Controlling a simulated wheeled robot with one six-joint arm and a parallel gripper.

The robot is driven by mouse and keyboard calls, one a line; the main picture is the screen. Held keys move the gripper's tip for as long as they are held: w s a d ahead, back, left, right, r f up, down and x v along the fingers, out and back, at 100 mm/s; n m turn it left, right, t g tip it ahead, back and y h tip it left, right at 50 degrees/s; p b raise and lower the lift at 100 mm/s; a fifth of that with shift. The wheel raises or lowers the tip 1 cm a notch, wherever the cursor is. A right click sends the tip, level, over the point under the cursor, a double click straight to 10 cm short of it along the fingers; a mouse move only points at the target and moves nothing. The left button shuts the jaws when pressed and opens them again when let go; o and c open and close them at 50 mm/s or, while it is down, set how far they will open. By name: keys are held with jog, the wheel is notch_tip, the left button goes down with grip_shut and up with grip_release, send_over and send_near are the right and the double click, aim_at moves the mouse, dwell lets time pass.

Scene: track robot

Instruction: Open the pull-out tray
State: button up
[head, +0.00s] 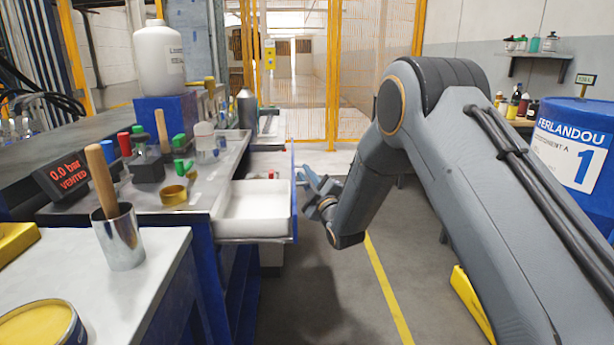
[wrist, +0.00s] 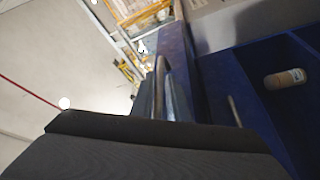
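The pull-out tray (head: 252,208) is a white open drawer that sticks out from the right side of the workbench, with a thin blue front panel (head: 294,190). My gripper (head: 308,183) is at the outer side of this panel, just to its right. In the wrist view, my gripper (wrist: 172,95) is beside a blue upright panel, with a curved, light-edged bar close to it. The contact between fingers and handle is hidden, and I cannot tell whether the fingers are closed around anything.
A blue drum (head: 575,150) stands at the right. The floor right of the tray is clear, with a yellow line (head: 388,290).

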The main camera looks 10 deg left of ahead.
jog(key=v, duration=0.8)
jog(key=shift+w+r, duration=0.1)
jog(key=shift+w, duration=0.05)
dwell(0.4)
jog(key=s+d+m+g+h, duration=0.7)
jog(key=s+d+m+h, duration=0.25)
jog(key=d, duration=0.55)
jog(key=s+d+r+m+g+h+p, duration=0.1)
jog(key=s+d+m+g, duration=0.4)
jog(key=s, duration=1.2)
jog(key=s+d+m+g+h, duration=0.15)
jog(key=s+d+g, duration=0.45)
jog(key=s, duration=1.1)
jog(key=d+r+m+t+p, duration=0.1)
jog(key=d+r+m+p, duration=0.2)
jog(key=d+r+p, duration=0.4)
jog(key=d+p, duration=0.2)
jog(key=p, duration=0.5)
jog(key=shift+w, duration=0.3)
